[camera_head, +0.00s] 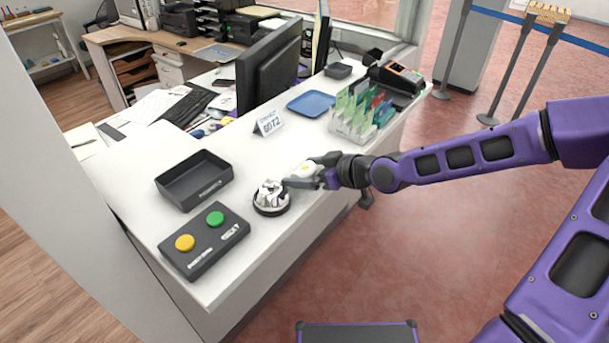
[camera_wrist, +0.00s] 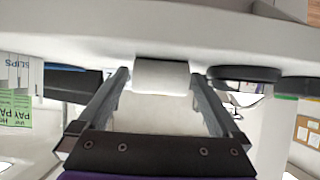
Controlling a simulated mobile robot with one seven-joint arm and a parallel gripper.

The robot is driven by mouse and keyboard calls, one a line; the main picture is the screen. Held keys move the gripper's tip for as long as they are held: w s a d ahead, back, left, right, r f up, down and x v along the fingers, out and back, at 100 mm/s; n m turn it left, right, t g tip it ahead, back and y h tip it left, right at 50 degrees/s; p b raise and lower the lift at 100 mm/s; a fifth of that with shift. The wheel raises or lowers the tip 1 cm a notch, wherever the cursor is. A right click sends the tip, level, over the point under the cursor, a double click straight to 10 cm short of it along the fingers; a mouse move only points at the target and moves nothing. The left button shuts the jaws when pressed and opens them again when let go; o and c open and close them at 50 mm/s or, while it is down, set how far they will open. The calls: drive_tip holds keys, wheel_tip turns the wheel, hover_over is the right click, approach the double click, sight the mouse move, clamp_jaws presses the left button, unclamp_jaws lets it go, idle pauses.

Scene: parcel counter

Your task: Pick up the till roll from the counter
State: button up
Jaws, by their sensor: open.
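The till roll (camera_head: 307,167) is a small white cylinder standing on the white counter (camera_head: 232,149), right of the round black dish. In the wrist view the till roll (camera_wrist: 162,77) shows between the tips of my two fingers, with the counter along the top of the picture. My gripper (camera_head: 311,174) is open and low over the counter, its fingers on either side of the roll. In the wrist view my gripper (camera_wrist: 161,84) shows a finger close to each side of the roll. I cannot tell whether either finger touches it.
The round dish (camera_head: 271,198) with shiny contents stands close left of my gripper. A button box (camera_head: 205,241) and a black tray (camera_head: 194,180) lie further left. A slip holder (camera_head: 361,112), a sign (camera_head: 269,122) and a blue tray (camera_head: 311,104) stand behind.

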drive_tip(key=c, duration=1.3)
drive_tip(key=shift+r, duration=0.1)
drive_tip(key=shift+c, duration=0.2)
